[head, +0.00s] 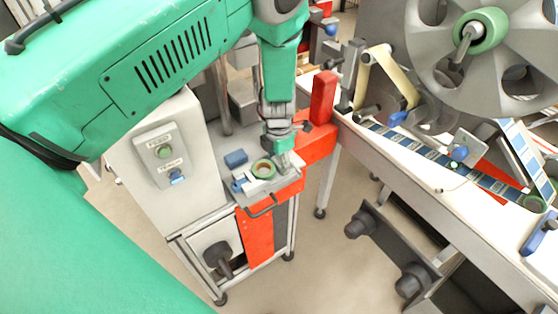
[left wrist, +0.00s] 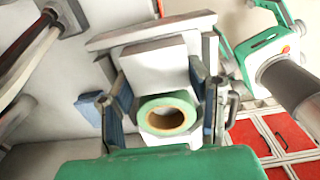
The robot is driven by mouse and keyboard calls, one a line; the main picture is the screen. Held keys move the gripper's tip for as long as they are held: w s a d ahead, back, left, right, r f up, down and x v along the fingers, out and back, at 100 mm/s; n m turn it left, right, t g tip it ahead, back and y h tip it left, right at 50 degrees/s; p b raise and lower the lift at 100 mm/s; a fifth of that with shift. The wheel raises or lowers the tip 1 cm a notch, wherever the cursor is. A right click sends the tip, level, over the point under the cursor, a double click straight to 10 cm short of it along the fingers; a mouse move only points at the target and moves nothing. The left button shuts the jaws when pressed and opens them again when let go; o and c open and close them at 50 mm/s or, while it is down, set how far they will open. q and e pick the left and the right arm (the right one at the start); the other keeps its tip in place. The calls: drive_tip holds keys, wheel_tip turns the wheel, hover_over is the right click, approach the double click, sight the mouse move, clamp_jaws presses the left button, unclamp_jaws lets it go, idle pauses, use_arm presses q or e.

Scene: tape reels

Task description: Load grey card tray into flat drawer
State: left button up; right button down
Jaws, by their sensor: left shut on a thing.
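My left gripper (head: 276,160) is at the end of the green arm, over the small red and grey stand. In the left wrist view the fingers of my left gripper (left wrist: 163,100) stand on both sides of a pale grey block, which I take for the grey card tray (left wrist: 153,65). The gripper is shut on it. A green ring with a tan inside (left wrist: 167,114) shows between the fingers; it also shows in the head view (head: 263,169). The fingers partly hide the tray's sides. I cannot tell which part is the flat drawer. My right gripper is not in view.
A grey control box with buttons (head: 165,152) stands left of the stand. A red post (head: 323,97) rises behind it. The reel machine (head: 470,75) and its white table (head: 470,215) fill the right. Red panels (left wrist: 285,132) show in the left wrist view. Bare floor (head: 325,255) lies between.

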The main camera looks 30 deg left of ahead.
use_arm(q)
drive_tip(key=o, duration=1.4)
drive_tip(key=shift+r, duration=0.35)
wheel_tip(320, 180, up, 11)
drive_tip(key=shift+r, duration=0.1)
